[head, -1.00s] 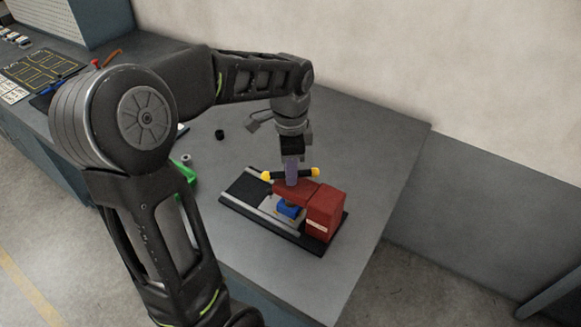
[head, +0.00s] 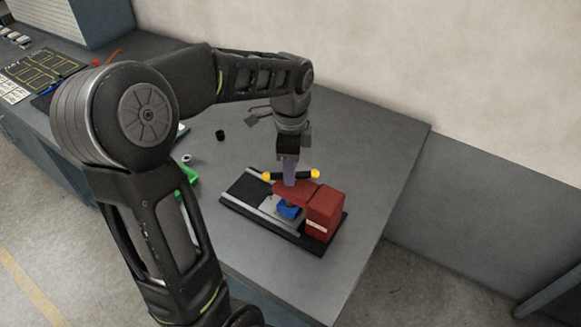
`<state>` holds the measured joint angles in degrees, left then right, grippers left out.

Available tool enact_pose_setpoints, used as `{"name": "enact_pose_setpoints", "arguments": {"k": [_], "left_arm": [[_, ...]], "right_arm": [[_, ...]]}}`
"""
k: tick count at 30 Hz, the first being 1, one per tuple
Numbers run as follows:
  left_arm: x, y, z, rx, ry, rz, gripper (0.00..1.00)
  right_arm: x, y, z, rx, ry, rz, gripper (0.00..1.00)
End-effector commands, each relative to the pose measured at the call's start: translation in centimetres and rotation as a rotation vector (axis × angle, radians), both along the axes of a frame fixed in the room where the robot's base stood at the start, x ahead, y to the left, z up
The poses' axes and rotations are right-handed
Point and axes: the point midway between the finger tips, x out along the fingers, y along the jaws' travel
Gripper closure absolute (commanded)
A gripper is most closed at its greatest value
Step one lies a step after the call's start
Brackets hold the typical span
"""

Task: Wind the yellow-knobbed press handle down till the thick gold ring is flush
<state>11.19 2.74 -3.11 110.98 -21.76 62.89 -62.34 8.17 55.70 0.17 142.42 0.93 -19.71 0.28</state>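The red press (head: 325,212) stands on a black base with a light rail, near the table's right end. Its dark crossbar handle (head: 303,175) has a yellow knob (head: 266,176) at the left end and another (head: 316,174) at the right. My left gripper (head: 289,180) points down at the handle's middle, with a lilac part between the black gripper body and the press. I cannot tell whether its fingers are closed on the handle. A blue block (head: 289,211) sits under the press head. I cannot make out the gold ring. My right gripper is out of view.
A small black cylinder (head: 220,135), a small grey ring (head: 187,158) and a green part (head: 189,174) lie left of the press. The grey table (head: 365,150) is clear to the right, with a wall behind. My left arm covers much of the left side.

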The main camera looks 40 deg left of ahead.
Motion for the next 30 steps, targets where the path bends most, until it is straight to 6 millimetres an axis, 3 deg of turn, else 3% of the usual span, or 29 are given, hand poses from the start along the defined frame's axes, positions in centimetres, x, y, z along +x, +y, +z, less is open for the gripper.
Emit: {"name": "enact_pose_setpoints", "arguments": {"k": [13, 21, 30], "left_arm": [[0.0, 0.0, 4.3, 0.001, -0.001, 0.0, 0.64], [0.0, 0.0, 6.0, 0.0, -0.002, 0.0, 0.64], [0.0, 0.0, 6.1, 0.0, 0.0, 0.0, 0.64]], "right_arm": [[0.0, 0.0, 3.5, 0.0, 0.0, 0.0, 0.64], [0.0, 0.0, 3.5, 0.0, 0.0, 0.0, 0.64], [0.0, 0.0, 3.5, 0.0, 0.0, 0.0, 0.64]]}}
